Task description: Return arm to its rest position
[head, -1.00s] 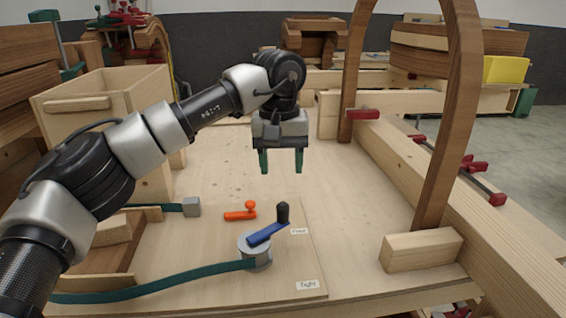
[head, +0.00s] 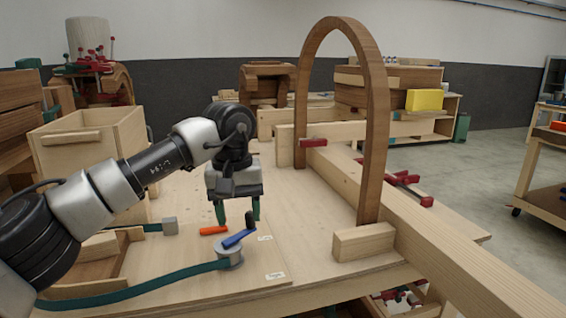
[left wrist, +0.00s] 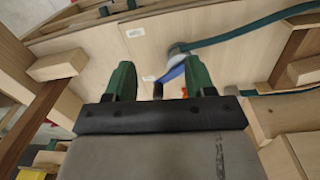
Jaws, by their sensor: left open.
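My left arm reaches in from the left in the head view. Its gripper (head: 237,212) points down above the bench board, with its two green fingers apart and nothing between them. Behind and below it in the picture are an orange lever (head: 213,230) and a round grey strap tensioner (head: 230,254) with a blue handle (head: 238,238). In the left wrist view the open fingers (left wrist: 158,82) show, with the blue handle (left wrist: 174,73) beyond them. The gap from the fingertips to the handle is hard to judge. My right gripper is not in view.
A green strap (head: 140,287) runs from the tensioner to the left. A wooden box (head: 85,150) stands behind my arm. A curved wooden arch (head: 375,120) with a block (head: 363,241) at its foot rises to the right. Red clamps (head: 405,185) sit on the beam.

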